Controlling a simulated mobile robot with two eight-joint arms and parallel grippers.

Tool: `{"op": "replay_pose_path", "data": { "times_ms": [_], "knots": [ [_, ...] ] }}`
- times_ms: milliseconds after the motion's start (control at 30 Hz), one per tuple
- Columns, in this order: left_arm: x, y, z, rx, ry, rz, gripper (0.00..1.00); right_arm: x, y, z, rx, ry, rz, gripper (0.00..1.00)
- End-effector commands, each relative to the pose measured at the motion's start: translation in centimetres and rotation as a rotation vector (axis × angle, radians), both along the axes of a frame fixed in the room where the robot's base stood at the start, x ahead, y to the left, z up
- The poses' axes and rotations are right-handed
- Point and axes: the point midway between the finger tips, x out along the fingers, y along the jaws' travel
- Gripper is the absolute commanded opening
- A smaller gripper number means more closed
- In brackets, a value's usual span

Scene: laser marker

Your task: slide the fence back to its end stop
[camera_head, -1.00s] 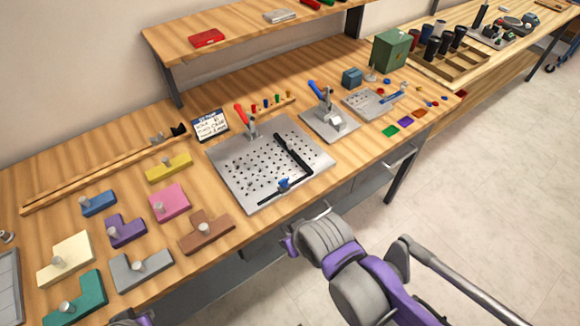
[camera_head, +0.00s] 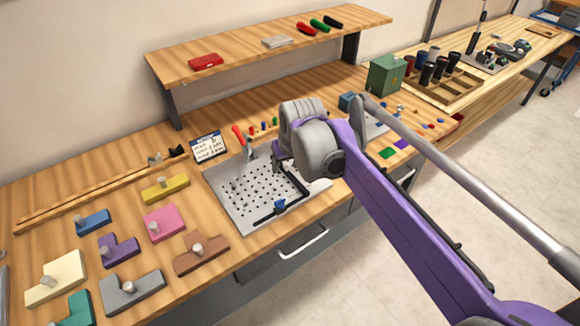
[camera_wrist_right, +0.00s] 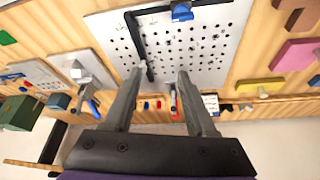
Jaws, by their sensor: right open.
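A grey perforated plate (camera_head: 232,190) lies on the bench, with black bars forming a corner on it. The front black bar (camera_head: 265,215) carries a blue clamp (camera_head: 280,205); the blue clamp also shows at the top of the wrist view (camera_wrist_right: 182,12). The side black bar (camera_wrist_right: 138,40) runs from that corner towards the plate's back. I cannot tell which bar is the fence. My right gripper (camera_wrist_right: 160,74) is open and empty over the plate's back part, its left fingertip close to the side bar's end; contact is unclear. In the head view my right arm partly hides the plate and side bar.
A red-handled toggle clamp (camera_head: 244,142) stands at the plate's back edge, beside a label card (camera_head: 208,147). Coloured blocks with knobs, such as the pink one (camera_head: 164,222), lie to the left. A shelf (camera_head: 250,55) overhangs the bench's back.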

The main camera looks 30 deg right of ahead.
Motion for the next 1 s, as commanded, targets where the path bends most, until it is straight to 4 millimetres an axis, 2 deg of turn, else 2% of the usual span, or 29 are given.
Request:
{"op": "replay_pose_path", "data": {
  "times_ms": [33,100,200,367,800,1000],
  "knots": [
    [-0.1,0.0,-0.3,0.000,0.001,0.000,0.00,1.6,-1.4,0.3,0.000,0.006,-0.018,0.56],
    [-0.1,0.0,-0.4,0.000,0.002,0.000,0.00,3.1,-2.6,0.6,0.001,0.011,-0.034,0.56],
    [-0.1,0.0,-0.5,0.000,0.002,0.000,0.00,4.3,-3.7,0.8,0.002,0.015,-0.047,0.56],
    [-0.1,0.0,-0.5,0.000,0.003,0.000,0.00,5.1,-4.2,0.3,0.004,0.016,-0.052,0.56],
    [-0.3,0.0,-1.1,0.000,0.005,0.000,0.00,7.9,-4.8,-6.8,0.003,0.016,-0.050,0.56],
    [-0.3,0.0,-1.2,0.000,0.006,0.000,0.00,8.7,-5.0,-8.7,0.003,0.016,-0.051,0.56]
  ]
}}
